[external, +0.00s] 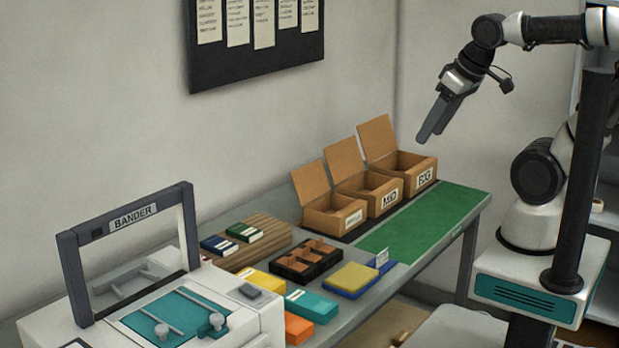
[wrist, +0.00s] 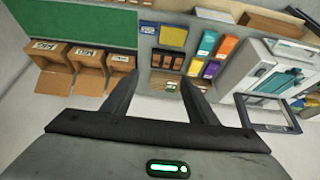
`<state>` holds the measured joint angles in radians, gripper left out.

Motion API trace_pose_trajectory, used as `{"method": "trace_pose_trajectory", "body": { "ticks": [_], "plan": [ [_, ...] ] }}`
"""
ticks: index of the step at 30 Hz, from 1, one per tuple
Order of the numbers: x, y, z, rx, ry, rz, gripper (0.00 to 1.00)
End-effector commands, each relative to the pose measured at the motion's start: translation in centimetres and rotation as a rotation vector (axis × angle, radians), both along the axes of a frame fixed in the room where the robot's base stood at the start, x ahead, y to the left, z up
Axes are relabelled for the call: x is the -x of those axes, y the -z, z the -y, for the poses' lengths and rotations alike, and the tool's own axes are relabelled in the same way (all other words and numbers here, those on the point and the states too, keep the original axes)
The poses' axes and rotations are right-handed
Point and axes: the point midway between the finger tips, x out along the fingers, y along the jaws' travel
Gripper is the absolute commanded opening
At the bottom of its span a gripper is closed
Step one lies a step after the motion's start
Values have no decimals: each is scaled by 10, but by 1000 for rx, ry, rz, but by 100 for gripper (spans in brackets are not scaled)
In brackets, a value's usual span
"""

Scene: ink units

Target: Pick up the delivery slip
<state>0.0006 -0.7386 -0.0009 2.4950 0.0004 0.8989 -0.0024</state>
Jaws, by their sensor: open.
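My gripper (external: 434,128) is raised in the air above the boxes end of the bench, fingers pointing down and to the left. In the wrist view the gripper (wrist: 158,80) shows two spread fingers with nothing between them. I see no paper clearly marked as the delivery slip. A small white card (external: 382,257) stands by the yellow pad on the bench, and a pale card shows in the wrist view (wrist: 148,29). Several white paper sheets (external: 237,20) hang on the dark wall board. I cannot tell which, if any, is the slip.
Three open cardboard boxes (external: 383,190) with labels stand along the wall beside a green mat (external: 425,222). A yellow pad (external: 352,277), a black divided tray (external: 287,269) and coloured packs (external: 311,305) lie nearer the bander machine (external: 135,222). The green mat is clear.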

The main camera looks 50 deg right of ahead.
Motion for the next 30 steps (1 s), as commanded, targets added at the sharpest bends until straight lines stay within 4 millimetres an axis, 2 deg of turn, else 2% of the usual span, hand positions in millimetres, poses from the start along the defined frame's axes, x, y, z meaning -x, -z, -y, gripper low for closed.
{"method": "trace_pose_trajectory", "body": {
  "ticks": [4, 8, 12, 18, 21, 30],
  "plan": [
    [-21, 13, 5, -2, 1, -66, 53],
    [-55, 41, 14, -5, 2, -167, 53],
    [-93, 84, 28, -5, 3, -280, 53],
    [-131, 153, 49, -2, 3, -415, 53],
    [-139, 178, 57, -1, 3, -458, 53],
    [-144, 217, 62, -1, 0, -491, 53]
  ]
}}
